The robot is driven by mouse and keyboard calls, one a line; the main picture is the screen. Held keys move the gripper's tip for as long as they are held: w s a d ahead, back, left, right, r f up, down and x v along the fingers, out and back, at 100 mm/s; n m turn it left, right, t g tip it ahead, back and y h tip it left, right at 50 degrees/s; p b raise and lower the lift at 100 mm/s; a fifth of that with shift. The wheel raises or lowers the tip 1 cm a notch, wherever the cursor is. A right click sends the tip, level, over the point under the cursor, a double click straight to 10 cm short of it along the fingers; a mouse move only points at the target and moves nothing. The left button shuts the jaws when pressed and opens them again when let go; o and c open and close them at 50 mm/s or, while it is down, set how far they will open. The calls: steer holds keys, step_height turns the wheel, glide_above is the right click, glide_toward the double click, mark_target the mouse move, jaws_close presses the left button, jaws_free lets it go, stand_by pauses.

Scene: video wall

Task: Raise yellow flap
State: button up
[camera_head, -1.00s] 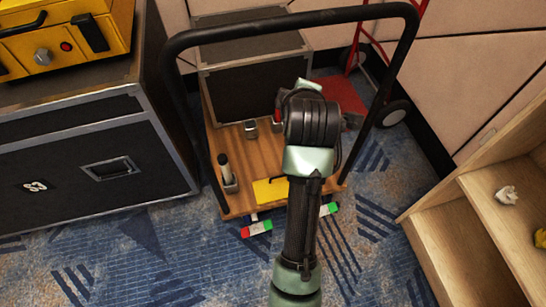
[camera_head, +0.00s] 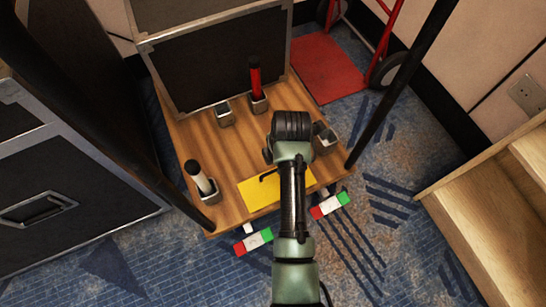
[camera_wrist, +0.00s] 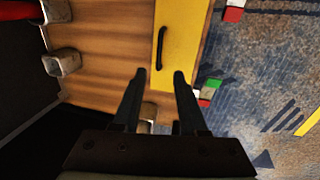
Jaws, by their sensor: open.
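The yellow flap (camera_head: 262,192) lies flat at the front edge of the wooden platform (camera_head: 195,135). It has a black bar handle, partly hidden by my arm in the head view. In the wrist view the flap (camera_wrist: 185,40) runs down from the top edge, with its handle (camera_wrist: 160,47) near its left side. My gripper (camera_wrist: 160,73) is open and empty. Its fingertips appear just below the handle's lower end in that view, one to each side of its line. I cannot tell the height gap. In the head view my arm hides the fingers.
A black case (camera_head: 215,60) stands on the platform's back. A red post (camera_head: 255,80), a white post (camera_head: 198,178) and grey sockets stand around the flap. Red, white and green blocks (camera_head: 330,205) show at the front edge. Black uprights flank the platform; wooden steps (camera_head: 480,205) stand right.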

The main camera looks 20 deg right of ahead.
steer(key=f+b, duration=0.2)
steer(key=f, duration=0.1)
steer(key=w+f+b, duration=0.1)
steer(key=f+b, duration=0.1)
steer(key=f, duration=0.1)
steer(key=w+f+b, duration=0.1)
steer(key=f+b, duration=0.1)
steer(key=f, duration=0.1)
steer(key=shift+f, duration=0.3)
jaws_close()
stand_by(1.1)
